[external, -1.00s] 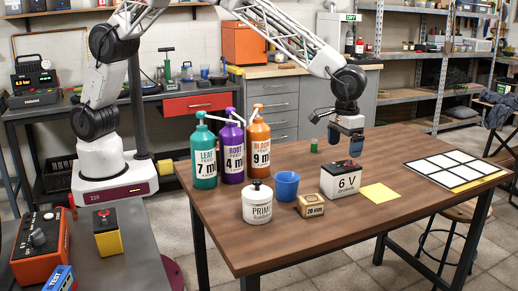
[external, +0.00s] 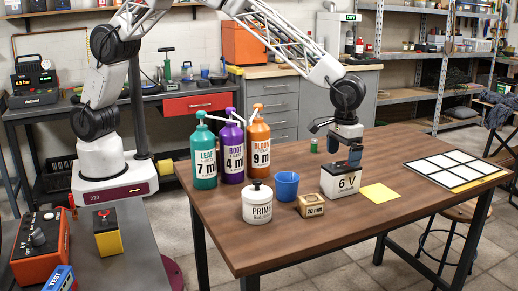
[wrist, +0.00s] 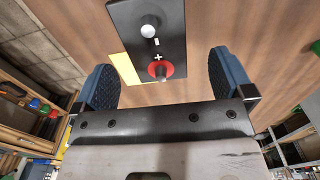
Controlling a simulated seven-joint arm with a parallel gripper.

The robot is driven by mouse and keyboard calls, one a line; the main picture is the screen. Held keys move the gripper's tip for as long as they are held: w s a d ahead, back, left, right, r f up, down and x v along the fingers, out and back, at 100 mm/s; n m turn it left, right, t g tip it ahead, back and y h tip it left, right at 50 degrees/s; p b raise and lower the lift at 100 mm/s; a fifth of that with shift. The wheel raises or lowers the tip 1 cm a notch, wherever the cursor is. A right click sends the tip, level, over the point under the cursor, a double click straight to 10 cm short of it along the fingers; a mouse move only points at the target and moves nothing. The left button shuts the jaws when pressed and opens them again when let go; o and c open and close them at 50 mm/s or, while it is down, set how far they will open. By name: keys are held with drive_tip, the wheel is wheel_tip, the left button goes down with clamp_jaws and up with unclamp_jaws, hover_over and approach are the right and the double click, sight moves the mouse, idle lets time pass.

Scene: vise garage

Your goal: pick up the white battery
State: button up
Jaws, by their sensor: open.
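The white battery (external: 339,184), marked 6 V, stands upright on the brown table, between a small tan box and a yellow note. In the wrist view its dark top (wrist: 147,32) shows a grey terminal and a red-ringed plus terminal. My gripper (external: 348,166) is right above the battery's top in the external view, with its blue fingers low near the top. In the wrist view my gripper (wrist: 162,80) is open, one finger to each side, and the plus end of the battery top lies between them. Whether the fingers touch the battery I cannot tell.
The tan 20 mm box (external: 310,205) and blue cup (external: 286,184) stand left of the battery. The yellow note (external: 380,193) lies flat to its right. A small green cylinder (external: 314,145) stands behind. Three pump bottles, including the orange one (external: 258,148), stand further left.

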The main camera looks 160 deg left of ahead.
sight(342, 166)
drive_tip(key=shift+w+d+f, duration=0.1)
drive_tip(key=shift+f, duration=1.2)
drive_tip(key=shift+w+d+f, duration=0.1)
drive_tip(key=shift+f, duration=1.15)
drive_tip(key=shift+r, duration=0.1)
drive_tip(key=c, duration=1.7)
drive_tip(key=shift+r, duration=0.15)
drive_tip(key=shift+r, duration=4.85)
